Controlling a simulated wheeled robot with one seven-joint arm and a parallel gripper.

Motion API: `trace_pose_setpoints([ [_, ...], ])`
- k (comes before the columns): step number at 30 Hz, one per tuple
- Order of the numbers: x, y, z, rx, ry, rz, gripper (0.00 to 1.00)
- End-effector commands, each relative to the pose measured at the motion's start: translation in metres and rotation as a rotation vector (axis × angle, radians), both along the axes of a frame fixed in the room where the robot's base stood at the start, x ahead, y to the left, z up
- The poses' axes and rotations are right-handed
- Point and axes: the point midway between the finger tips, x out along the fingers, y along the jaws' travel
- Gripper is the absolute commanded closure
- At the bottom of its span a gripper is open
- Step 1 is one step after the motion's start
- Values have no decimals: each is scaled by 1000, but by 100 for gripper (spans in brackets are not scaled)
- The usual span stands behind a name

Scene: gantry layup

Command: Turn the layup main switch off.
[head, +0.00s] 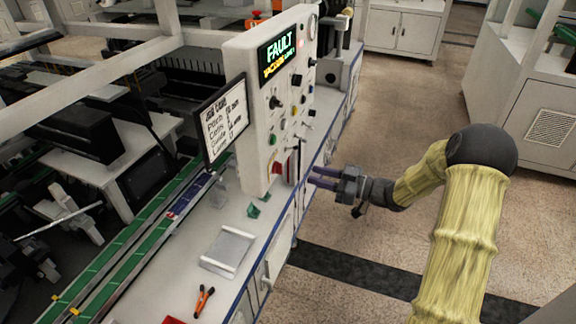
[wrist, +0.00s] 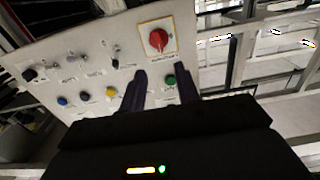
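The main switch is a red rotary knob on a yellow-edged square plate, near the panel's edge at the top of the wrist view (wrist: 158,41). It also shows, seen edge-on, low on the control panel in the head view (head: 290,169). My gripper (head: 312,178) is in front of the panel's lower part, with its fingers pointing at it. In the wrist view my gripper (wrist: 161,73) has its two fingers apart, with nothing between them. A green button (wrist: 170,81) shows by the right finger. The switch is just beyond the fingertips; contact does not show. Its label is too blurred to read.
The control panel (head: 258,105) carries several knobs, buttons and a display (head: 280,52) reading FAULT. A job card (head: 226,118) hangs beside it. The bench (head: 195,285) holds a metal tray (head: 228,250) and orange-handled pliers (head: 203,300). Open floor lies to the right.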

Motion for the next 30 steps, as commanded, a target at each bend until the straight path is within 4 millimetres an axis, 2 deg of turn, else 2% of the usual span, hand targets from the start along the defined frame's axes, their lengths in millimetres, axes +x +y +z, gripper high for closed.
trace_pose_setpoints([
  [9,19,55,2,2,0,3,68],
  [15,29,81,1,0,0,1,68],
  [19,32,89,0,1,0,0,68],
  [27,33,89,0,0,0,-1,68],
  [30,32,89,0,0,0,0,88],
])
